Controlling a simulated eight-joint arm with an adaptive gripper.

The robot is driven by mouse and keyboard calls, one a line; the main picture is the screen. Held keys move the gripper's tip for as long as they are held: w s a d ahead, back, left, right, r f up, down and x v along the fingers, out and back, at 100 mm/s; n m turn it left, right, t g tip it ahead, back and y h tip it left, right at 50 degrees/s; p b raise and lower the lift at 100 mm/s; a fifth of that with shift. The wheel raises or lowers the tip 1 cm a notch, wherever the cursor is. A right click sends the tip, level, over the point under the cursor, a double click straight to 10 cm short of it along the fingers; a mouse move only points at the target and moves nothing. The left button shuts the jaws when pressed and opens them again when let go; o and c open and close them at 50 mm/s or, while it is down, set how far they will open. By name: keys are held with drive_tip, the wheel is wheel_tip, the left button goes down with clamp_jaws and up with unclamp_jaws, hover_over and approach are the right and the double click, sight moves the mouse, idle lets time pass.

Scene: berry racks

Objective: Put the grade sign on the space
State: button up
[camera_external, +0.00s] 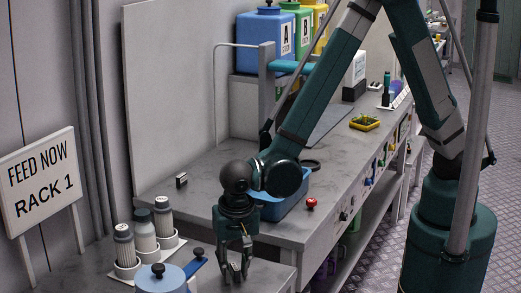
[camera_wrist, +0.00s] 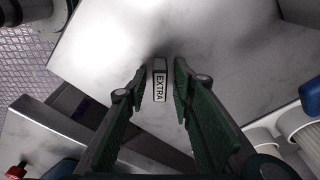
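A small pale sign reading EXTRA (camera_wrist: 160,82) stands between the two fingers of my gripper (camera_wrist: 159,72) in the wrist view. Narrow gaps show on both sides of it, so the fingers are around it but appear not to touch it. In the external view my gripper (camera_external: 236,270) points down, low over the front grey worktop, with its fingers apart. The sign cannot be made out there. No marked space for the sign can be identified in either view.
White bottles (camera_external: 145,230) in a holder and a blue-lidded container (camera_external: 160,279) stand left of my gripper. A blue tray (camera_external: 290,203) and a red knob (camera_external: 311,203) lie behind it. A RACK 1 board (camera_external: 40,185) stands left.

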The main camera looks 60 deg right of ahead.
sight(237, 270)
drive_tip(key=shift+r, duration=0.1)
wheel_tip(237, 270, up, 12)
drive_tip(key=s+a+p, duration=0.1)
drive_tip(key=p, duration=0.1)
drive_tip(key=shift+s+a, duration=0.15)
idle(0.4)
idle(0.9)
drive_tip(key=w+d+r+n+t+y, duration=0.1)
drive_tip(key=d+r+n, duration=0.1)
drive_tip(key=d+r, duration=0.7)
drive_tip(key=w+d+r+n+t+y, duration=0.15)
drive_tip(key=d+r, duration=0.35)
drive_tip(key=d, duration=0.8)
drive_tip(key=s+d+r+n+t, duration=0.1)
drive_tip(key=s+d+r, duration=0.1)
drive_tip(key=d, duration=0.5)
drive_tip(key=s+d+r+n+t+h, duration=0.1)
drive_tip(key=s+d+n, duration=0.1)
drive_tip(key=s+d, duration=0.3)
drive_tip(key=s+d+r+n+t, duration=0.1)
drive_tip(key=s+d, duration=0.3)
drive_tip(key=d, duration=0.5)
drive_tip(key=shift+d+r+n, duration=0.4)
drive_tip(key=shift+r+n, duration=0.35)
drive_tip(key=shift+r, duration=0.05)
